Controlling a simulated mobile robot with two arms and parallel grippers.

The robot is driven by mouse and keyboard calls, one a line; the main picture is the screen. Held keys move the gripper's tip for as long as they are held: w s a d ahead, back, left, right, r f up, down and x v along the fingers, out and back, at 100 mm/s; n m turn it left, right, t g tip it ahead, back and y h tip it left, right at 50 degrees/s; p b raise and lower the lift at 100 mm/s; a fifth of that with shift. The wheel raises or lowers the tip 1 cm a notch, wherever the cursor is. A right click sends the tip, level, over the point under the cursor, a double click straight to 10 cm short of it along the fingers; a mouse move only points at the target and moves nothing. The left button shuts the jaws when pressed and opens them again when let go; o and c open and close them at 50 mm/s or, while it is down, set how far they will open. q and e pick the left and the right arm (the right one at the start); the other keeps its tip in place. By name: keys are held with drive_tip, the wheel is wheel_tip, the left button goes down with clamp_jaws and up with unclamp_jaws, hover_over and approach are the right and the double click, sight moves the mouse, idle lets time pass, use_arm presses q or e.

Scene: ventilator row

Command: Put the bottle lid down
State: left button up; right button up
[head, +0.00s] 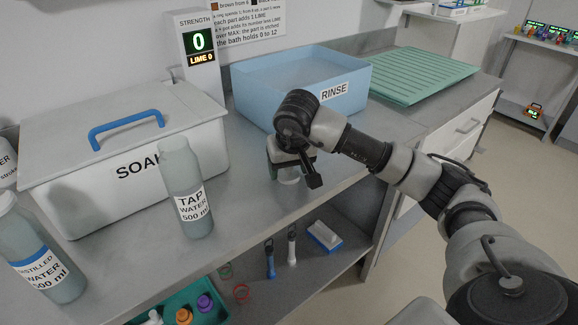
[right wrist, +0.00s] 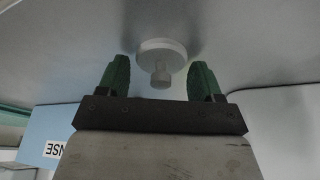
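The bottle lid (right wrist: 161,52) is a small whitish disc with a stubby knob. It appears to rest on the grey counter, and it also shows in the head view (head: 289,178) below my right gripper. My right gripper (right wrist: 161,78) is open, its two green fingers on either side of the knob with clear gaps. In the head view my right gripper (head: 290,166) is just above the counter near its front edge. The tap water bottle (head: 186,190) stands upright to the left, with no lid seen on its top. My left gripper is not in view.
The white SOAK bath (head: 75,205) with a blue handle and the blue RINSE basin (head: 285,85) stand behind. A distilled water bottle (head: 42,250) is at the left. A green ribbed mat (head: 425,75) lies at the back right. A lower shelf (head: 325,270) holds brushes and rings.

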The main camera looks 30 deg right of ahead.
drive_tip(key=shift+o, duration=0.8)
drive_tip(key=shift+r, duration=0.3)
drive_tip(key=v, duration=1.1)
drive_tip(key=shift+s+r+p, duration=0.25)
drive_tip(key=shift+r+p, duration=0.1)
drive_tip(key=shift+p, duration=0.05)
drive_tip(key=shift+a, duration=0.1)
